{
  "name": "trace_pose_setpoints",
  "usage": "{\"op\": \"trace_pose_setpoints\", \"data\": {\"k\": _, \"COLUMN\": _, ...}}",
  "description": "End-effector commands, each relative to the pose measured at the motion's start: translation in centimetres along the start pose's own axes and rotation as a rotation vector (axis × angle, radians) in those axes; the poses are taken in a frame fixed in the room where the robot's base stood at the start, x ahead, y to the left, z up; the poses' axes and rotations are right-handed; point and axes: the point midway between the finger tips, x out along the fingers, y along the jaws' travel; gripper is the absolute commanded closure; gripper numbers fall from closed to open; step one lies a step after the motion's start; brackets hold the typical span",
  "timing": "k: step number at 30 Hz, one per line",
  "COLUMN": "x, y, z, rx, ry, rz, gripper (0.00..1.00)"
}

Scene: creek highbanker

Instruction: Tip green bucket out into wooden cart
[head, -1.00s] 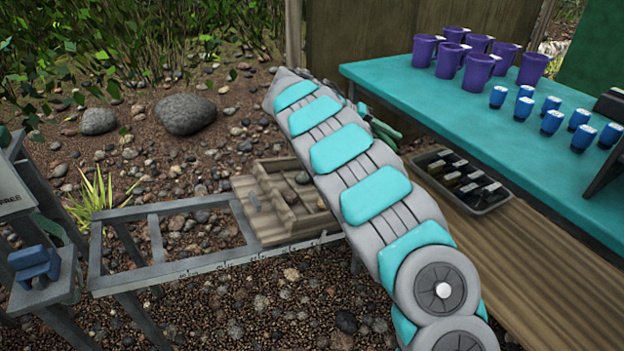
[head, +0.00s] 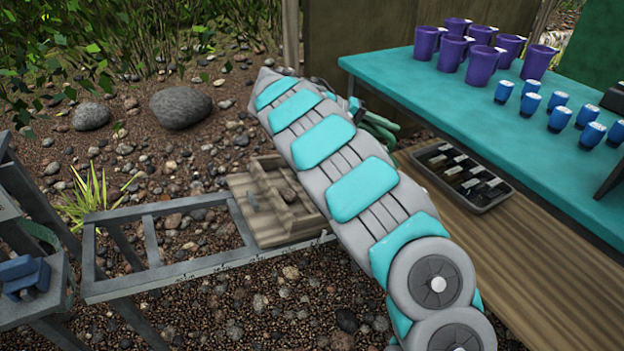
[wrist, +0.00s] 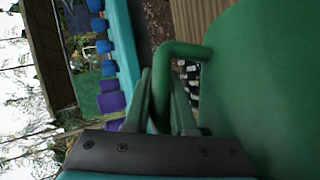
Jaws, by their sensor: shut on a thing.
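The green bucket (wrist: 262,75) fills the right side of the wrist view. My gripper (wrist: 160,95) is shut on the bucket's green handle (wrist: 183,50). The wrist view is turned on its side, and the bucket's inside does not show. In the head view my arm hides my gripper and most of the bucket. The wooden cart (head: 262,222) sits at the end of a grey rail frame, partly behind my arm. It is a small tray with low wooden walls, with a few stones in it.
A teal table (head: 430,85) at the right bears several purple cups (head: 482,65) and blue cups (head: 560,118). A black tray (head: 462,177) of dark items lies on the wooden boards (head: 500,245) below. The grey rail frame (head: 165,265) stands over gravel.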

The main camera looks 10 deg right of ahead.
Motion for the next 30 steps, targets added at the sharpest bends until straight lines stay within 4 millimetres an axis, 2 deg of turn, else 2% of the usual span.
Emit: {"op": "trace_pose_setpoints", "data": {"k": 30, "x": -3.0, "y": -2.5, "z": -3.1, "rx": -0.152, "ry": -0.042, "rz": 0.178, "gripper": 1.00}}
